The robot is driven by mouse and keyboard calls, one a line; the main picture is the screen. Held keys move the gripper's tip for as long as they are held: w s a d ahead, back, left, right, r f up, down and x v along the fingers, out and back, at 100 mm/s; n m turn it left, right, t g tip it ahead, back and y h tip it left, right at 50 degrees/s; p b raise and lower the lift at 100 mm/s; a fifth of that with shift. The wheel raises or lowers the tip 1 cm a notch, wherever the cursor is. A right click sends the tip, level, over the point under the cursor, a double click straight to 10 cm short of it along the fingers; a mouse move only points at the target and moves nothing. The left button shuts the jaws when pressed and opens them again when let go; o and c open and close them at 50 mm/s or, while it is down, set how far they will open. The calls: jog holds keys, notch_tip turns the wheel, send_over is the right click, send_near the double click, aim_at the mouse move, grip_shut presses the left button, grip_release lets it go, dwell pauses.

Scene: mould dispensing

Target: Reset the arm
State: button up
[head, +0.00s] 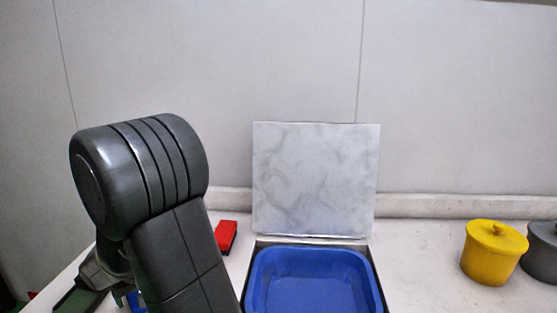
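My arm fills the left of the head view, with a thick dark grey joint at the top and a link running down out of the bottom edge. Part of another dark piece of my arm shows behind it at the lower left.
An open box with an upright marbled lid (314,180) and a blue basin (262,270) stands at the centre. A red block (227,236) lies to its left. A yellow lidded pot (492,252) and a grey pot (541,252) stand right. Bare counter (420,255) lies between.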

jog(key=shift+r, duration=1.05)
